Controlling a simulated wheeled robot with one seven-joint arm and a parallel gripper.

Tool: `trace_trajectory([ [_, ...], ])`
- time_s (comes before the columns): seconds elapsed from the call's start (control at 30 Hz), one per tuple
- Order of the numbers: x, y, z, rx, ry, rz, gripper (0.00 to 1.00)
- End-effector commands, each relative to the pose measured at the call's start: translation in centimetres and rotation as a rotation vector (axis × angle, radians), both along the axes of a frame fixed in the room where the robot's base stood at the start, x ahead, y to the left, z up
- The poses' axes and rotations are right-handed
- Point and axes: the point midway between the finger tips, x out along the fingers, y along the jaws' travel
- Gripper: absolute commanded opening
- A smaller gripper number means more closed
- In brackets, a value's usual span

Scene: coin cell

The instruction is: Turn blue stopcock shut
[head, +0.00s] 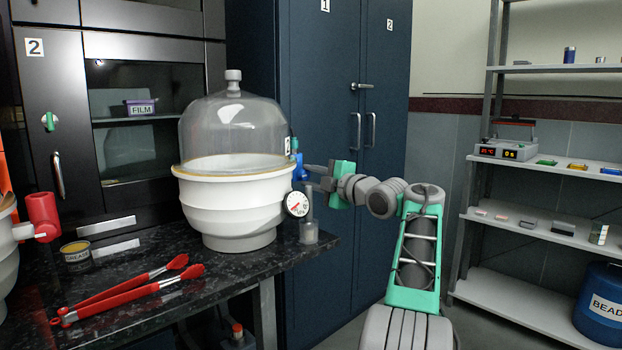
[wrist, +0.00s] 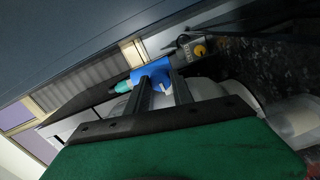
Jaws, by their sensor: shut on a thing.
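The blue stopcock (head: 298,171) sticks out from the right side of the white desiccator (head: 230,205), which has a clear dome lid. My gripper (head: 306,170) reaches in from the right and is shut on the blue stopcock. In the wrist view the blue stopcock (wrist: 152,72) sits between the two dark fingers of my gripper (wrist: 160,88). The fingers hide part of it, and I cannot tell its exact turn angle. A round dial gauge (head: 297,204) with a red needle sits just below the stopcock.
Red-handled tongs (head: 130,290) and a grease tin (head: 76,254) lie on the dark speckled bench (head: 150,318). A red stopcock (head: 42,215) is on another vessel at the far left. Blue cabinets (head: 335,100) stand behind; shelves (head: 540,220) stand at the right.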

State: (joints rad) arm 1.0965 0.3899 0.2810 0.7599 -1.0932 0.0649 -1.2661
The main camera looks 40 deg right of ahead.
Motion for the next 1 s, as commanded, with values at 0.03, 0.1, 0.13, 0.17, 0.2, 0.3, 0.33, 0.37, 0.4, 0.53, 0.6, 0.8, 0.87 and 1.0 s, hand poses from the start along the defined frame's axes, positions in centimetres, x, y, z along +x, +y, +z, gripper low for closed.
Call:
trace_trajectory([
  [0.03,0.0,0.0,-0.1,0.0,0.001,0.0,0.0],
  [0.1,0.0,0.0,-0.1,0.0,0.001,0.0,0.0],
  [0.13,0.0,0.0,-0.1,0.001,0.001,0.0,0.3],
  [0.17,0.0,0.0,-0.1,0.001,0.001,0.0,0.32],
  [0.2,0.0,0.0,-0.1,0.001,0.001,0.0,0.36],
  [0.3,0.0,0.0,0.0,0.001,0.001,0.0,0.44],
  [0.33,0.0,0.0,0.0,0.001,0.0,0.0,0.46],
  [0.37,0.0,0.0,0.0,0.001,0.0,0.0,0.49],
  [0.4,0.0,0.0,0.0,0.001,0.0,0.0,0.5],
  [0.53,0.0,0.0,0.0,0.001,0.0,0.0,0.5],
  [0.6,0.0,0.0,0.0,0.001,0.0,0.0,0.5],
  [0.8,-2.3,-0.1,0.2,0.003,0.001,-0.004,0.5],
  [0.87,-3.6,-0.1,0.2,0.001,0.001,-0.005,0.5],
  [1.0,-6.4,-0.1,0.2,0.001,0.0,-0.004,0.5],
])
